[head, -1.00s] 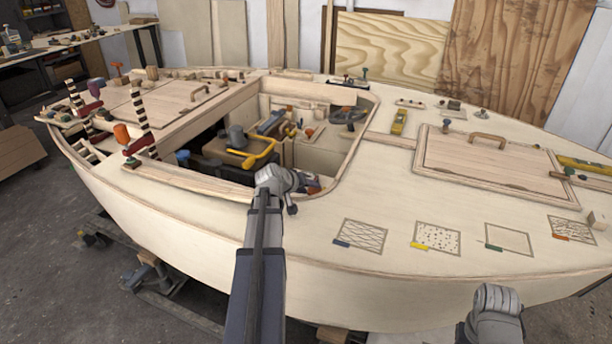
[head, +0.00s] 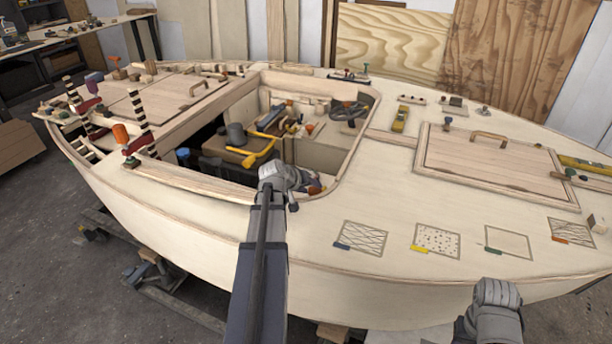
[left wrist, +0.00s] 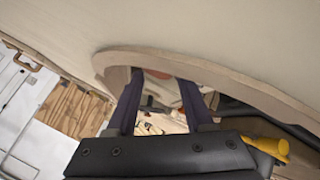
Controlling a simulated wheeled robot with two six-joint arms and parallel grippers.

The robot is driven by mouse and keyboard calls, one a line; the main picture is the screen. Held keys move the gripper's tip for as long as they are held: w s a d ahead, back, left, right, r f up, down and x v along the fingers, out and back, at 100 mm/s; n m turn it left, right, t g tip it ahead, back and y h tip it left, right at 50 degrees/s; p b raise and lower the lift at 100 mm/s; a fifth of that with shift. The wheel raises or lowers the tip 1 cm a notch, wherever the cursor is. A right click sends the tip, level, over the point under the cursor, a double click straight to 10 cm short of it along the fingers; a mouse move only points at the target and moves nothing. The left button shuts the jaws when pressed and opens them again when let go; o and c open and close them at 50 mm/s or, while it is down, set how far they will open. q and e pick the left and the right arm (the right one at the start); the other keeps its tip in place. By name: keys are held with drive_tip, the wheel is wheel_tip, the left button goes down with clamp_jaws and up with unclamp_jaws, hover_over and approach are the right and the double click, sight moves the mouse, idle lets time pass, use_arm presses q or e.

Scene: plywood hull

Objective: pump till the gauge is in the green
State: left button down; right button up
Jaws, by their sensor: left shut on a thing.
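My left gripper (head: 309,186) reaches down into the open cockpit at its near right edge, mostly hidden behind my own wrist in the head view. In the left wrist view its two dark fingers (left wrist: 158,100) pass under the curved deck rim. It is shut on an orange-red thing (left wrist: 158,74), mostly hidden by the rim and fingers; an orange-red bit (head: 315,189) also shows beside the gripper in the head view. I cannot tell whether this is the pump's handle. I cannot make out a gauge or its reading.
The cockpit rim (left wrist: 225,75) lies close around the left fingers. A yellow bent handle (head: 259,154) and a grey cylinder (head: 236,134) stand inside the cockpit. A hatch cover (head: 490,160) lies to the right. The near deck holds several marked squares (head: 437,240).

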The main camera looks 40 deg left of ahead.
use_arm(q)
drive_tip(key=d+r+p, duration=0.1)
drive_tip(key=w+d+r, duration=0.1)
drive_tip(key=shift+d+h+p, duration=0.35)
drive_tip(key=shift+d+h, duration=0.05)
drive_tip(key=c, duration=1.2)
unclamp_jaws()
drive_tip(key=shift+d+r+p, duration=0.1)
drive_tip(key=shift+r+p, duration=0.35)
drive_tip(key=shift+r, duration=0.2)
drive_tip(key=shift+d+r+p, duration=0.3)
drive_tip(key=shift+r+p, duration=0.1)
drive_tip(key=shift+r, duration=0.15)
drive_tip(key=shift+d+r+p, duration=0.25)
drive_tip(key=shift+r+p, duration=0.15)
drive_tip(key=shift+r, duration=0.1)
clamp_jaws()
drive_tip(key=shift+w+a+r+p, duration=0.1)
drive_tip(key=shift+r+p, duration=0.25)
drive_tip(key=shift+p, duration=0.05)
drive_tip(key=shift+a+r, duration=0.15)
drive_tip(key=shift+a, duration=0.2)
drive_tip(key=shift+a, duration=0.1)
